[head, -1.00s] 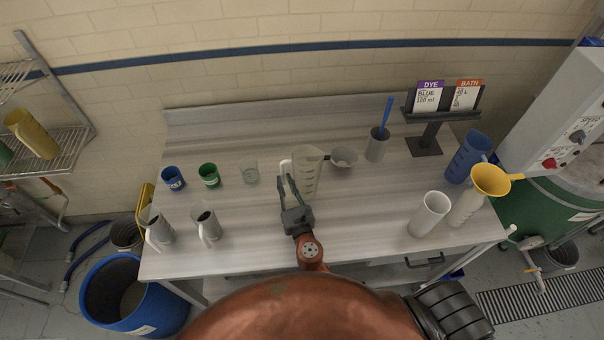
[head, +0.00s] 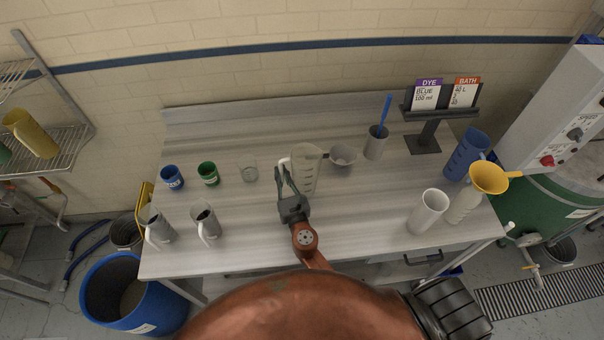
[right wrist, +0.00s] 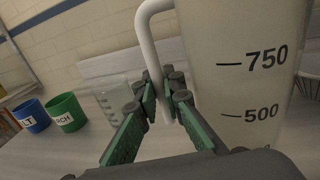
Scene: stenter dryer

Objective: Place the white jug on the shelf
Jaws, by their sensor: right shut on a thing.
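The white jug (head: 307,172) is a translucent white measuring jug standing upright at the middle of the table, with its handle on the left. In the right wrist view the jug (right wrist: 245,85) shows its 750 and 500 marks close on the right. My right gripper (head: 284,178) is shut on the jug's white handle (right wrist: 149,55), which runs down between its fingers (right wrist: 166,105). A wire shelf rack (head: 62,143) stands against the wall at the far left and carries a yellow jug (head: 30,133). My left gripper is not in view.
A blue cup (head: 172,177), green cup (head: 208,173) and clear beaker (head: 249,171) stand left of the jug. A grey ladle or bowl (head: 343,157) stands close on its right. Two handled jugs (head: 158,224) (head: 206,220) stand at the table's front left. The right-centre tabletop is clear.

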